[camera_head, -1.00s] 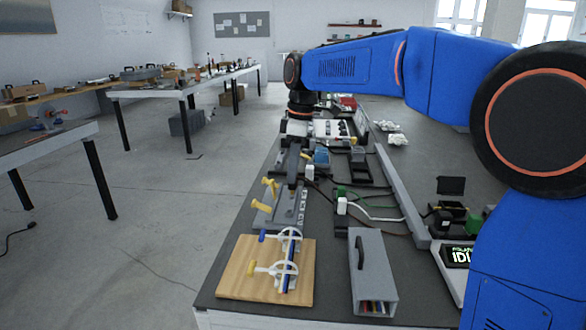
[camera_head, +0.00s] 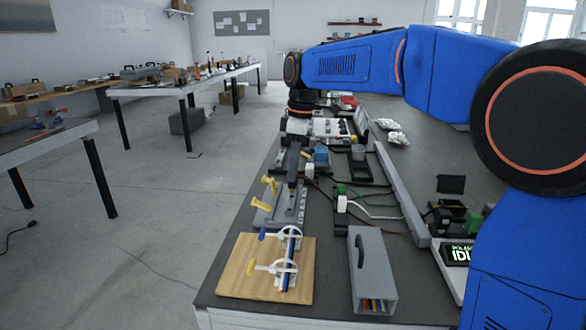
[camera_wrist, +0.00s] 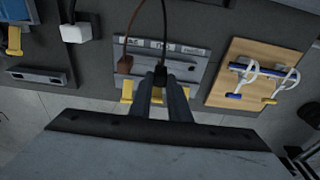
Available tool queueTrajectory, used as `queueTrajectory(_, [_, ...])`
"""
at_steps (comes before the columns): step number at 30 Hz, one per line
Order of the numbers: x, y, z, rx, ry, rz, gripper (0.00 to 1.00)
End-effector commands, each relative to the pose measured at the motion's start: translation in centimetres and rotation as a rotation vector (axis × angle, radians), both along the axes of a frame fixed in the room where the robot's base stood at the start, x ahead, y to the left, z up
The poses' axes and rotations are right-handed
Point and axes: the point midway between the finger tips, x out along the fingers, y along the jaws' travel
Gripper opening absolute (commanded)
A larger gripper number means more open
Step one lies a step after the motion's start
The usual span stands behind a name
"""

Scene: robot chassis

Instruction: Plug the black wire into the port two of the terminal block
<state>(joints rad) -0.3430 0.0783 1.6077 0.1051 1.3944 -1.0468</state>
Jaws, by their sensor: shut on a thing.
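The terminal block (camera_wrist: 192,72) is a grey plate with printed labels along its far edge and yellow levers along its near edge in the wrist view. In the head view the terminal block (camera_head: 275,218) sits behind the wooden board. My gripper (camera_wrist: 161,86) is shut on the black plug of the black wire (camera_wrist: 164,22), over the middle of the block. In the head view my gripper (camera_head: 292,178) points down at the block. A brown wire (camera_wrist: 131,32) ends in a brown plug at the block's left part. The port under the black plug is hidden.
A wooden board (camera_head: 235,280) with white-handled clamps stands in front of the block. A grey box (camera_head: 373,265) is to its right. A white plug block (camera_wrist: 75,32) and a grey fixture lie left in the wrist view. Loose wires cross the table.

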Motion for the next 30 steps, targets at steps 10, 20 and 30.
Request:
queueTrajectory(10, [0.0, 0.0, -0.4, 0.0, 0.0, 0.0, 0.0])
queueTrajectory(20, [0.0, 0.0, -1.1, 0.0, 0.0, 0.0, 0.0])
queueTrajectory(30, [0.0, 0.0, -1.7, 0.0, 0.0, 0.0, 0.0])
